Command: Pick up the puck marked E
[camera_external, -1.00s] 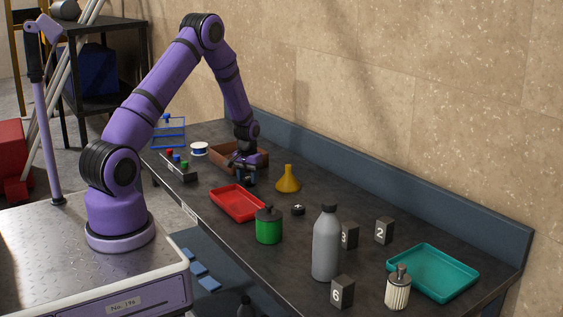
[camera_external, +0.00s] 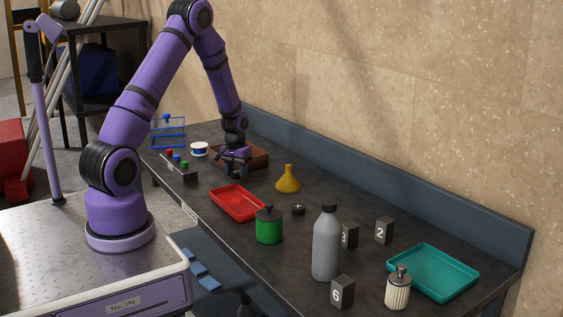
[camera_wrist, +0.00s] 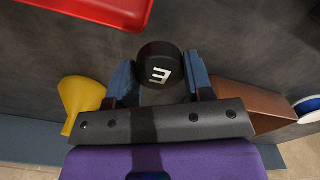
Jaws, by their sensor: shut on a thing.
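A black round puck with a white letter E (camera_wrist: 160,66) sits between the two blue fingers of my gripper (camera_wrist: 160,78) in the wrist view. The letter appears turned around in that view. The fingers touch the puck on both sides, so the gripper is shut on it. In the external view my gripper (camera_external: 236,166) is over the far part of the bench, in front of the brown box (camera_external: 257,160). The puck is hard to make out there, dark against the fingers and bench.
A red tray (camera_external: 222,206), a yellow funnel (camera_external: 288,183) and a small black puck (camera_external: 298,210) with an unreadable mark are nearby. A green canister (camera_external: 268,229), grey bottle (camera_external: 326,250), numbered blocks and a teal tray (camera_external: 468,290) stand nearer. A spool (camera_external: 199,149) lies behind.

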